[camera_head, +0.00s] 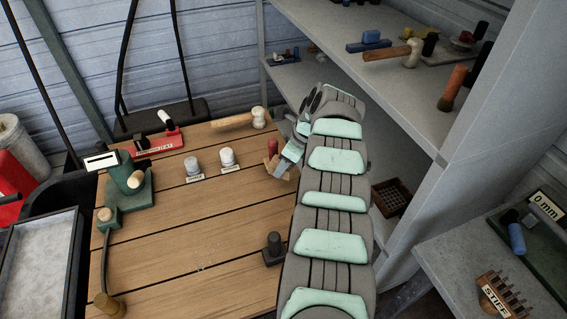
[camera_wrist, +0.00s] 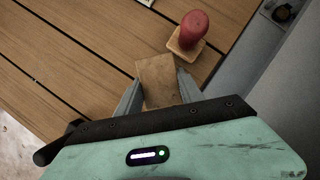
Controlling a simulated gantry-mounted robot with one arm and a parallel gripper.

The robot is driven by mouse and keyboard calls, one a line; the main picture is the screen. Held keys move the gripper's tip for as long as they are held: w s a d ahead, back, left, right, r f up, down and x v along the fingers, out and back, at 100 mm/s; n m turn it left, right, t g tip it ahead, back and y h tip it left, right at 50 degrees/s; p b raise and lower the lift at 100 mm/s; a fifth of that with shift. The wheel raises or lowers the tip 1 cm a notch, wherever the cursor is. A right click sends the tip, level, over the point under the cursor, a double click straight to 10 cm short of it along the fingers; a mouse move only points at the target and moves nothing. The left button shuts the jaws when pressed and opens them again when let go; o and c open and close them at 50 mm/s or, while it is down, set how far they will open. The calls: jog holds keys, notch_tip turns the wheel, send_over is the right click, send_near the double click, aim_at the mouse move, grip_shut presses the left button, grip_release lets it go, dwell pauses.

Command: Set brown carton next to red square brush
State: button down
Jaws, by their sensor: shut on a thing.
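The brown carton (camera_wrist: 157,80) is between the two grey fingers of my gripper (camera_wrist: 159,88) in the wrist view. The gripper is shut on its sides. The red square brush (camera_wrist: 193,30) stands upright just beyond the carton, with a red knob handle on a square wooden base. In the head view, the brush's red handle (camera_head: 272,147) shows at the right side of the wooden table, close to my gripper (camera_head: 287,165). My arm hides part of this area. I cannot tell whether the carton touches the table or the brush.
The slatted wooden table (camera_head: 190,245) has free room in its middle. Two white-topped jars (camera_head: 228,158) stand left of the brush, and a wooden mallet (camera_head: 240,119) lies behind. A dark knobbed object (camera_head: 273,248) stands at the table's right edge. Grey shelving (camera_head: 425,140) rises at right.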

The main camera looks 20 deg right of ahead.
aim_at(280, 185)
jog(key=shift+f+b, duration=2.4)
jog(key=shift+f, duration=0.65)
jog(key=shift+f+b, duration=0.45)
jog(key=shift+f, duration=0.05)
jog(key=c, duration=0.7)
grip_release()
jog(key=shift+o, duration=0.2)
jog(key=shift+r, duration=0.1)
jog(key=p+v, duration=0.5)
jog(key=v, duration=0.5)
jog(key=shift+d+r+p, duration=0.1)
jog(key=shift+r+p, duration=0.2)
jog(key=shift+r, duration=0.05)
